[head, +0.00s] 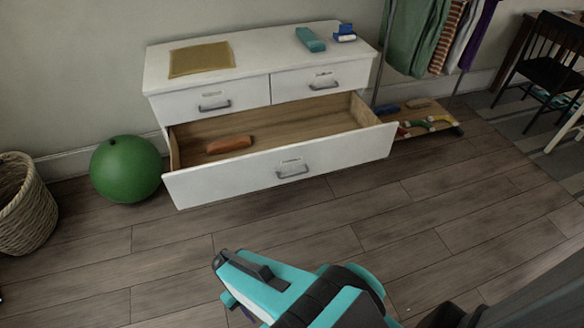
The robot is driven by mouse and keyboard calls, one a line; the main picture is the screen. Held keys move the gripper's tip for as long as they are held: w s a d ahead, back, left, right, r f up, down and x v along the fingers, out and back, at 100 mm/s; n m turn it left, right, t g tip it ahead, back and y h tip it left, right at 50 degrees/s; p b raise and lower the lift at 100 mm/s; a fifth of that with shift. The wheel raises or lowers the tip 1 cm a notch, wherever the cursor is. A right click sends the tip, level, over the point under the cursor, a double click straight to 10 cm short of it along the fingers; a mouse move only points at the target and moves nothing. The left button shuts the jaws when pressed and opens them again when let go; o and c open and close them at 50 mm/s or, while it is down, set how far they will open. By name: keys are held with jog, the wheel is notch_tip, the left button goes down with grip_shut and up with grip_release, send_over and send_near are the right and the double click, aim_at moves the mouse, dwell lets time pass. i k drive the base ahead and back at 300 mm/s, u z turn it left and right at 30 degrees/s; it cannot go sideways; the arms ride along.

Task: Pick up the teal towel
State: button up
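A teal folded or rolled towel (310,39) lies on top of the white dresser (240,51), toward its right end. My gripper (224,279), teal and black, is low in the head view, over the floor in front of the dresser. It is well apart from the towel. Its fingers are seen from above and overlap in the view, so I cannot tell whether they are open or shut. No object shows in it.
The dresser's lower drawer (275,176) is pulled out, with an orange-brown roll (229,144) inside. A blue item (344,33) and a yellow cloth (201,58) lie on top. A green ball (126,169), wicker basket (25,205) and clothes rack (418,35) flank it. The front floor is clear.

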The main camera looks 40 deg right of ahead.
aim_at(308, 38)
jog(key=u, duration=1.65)
jog(key=k, duration=0.1)
jog(key=z, duration=2.9)
jog(key=k, duration=0.9)
jog(key=u, duration=0.2)
jog(key=i, duration=0.7)
jog(key=z, duration=0.05)
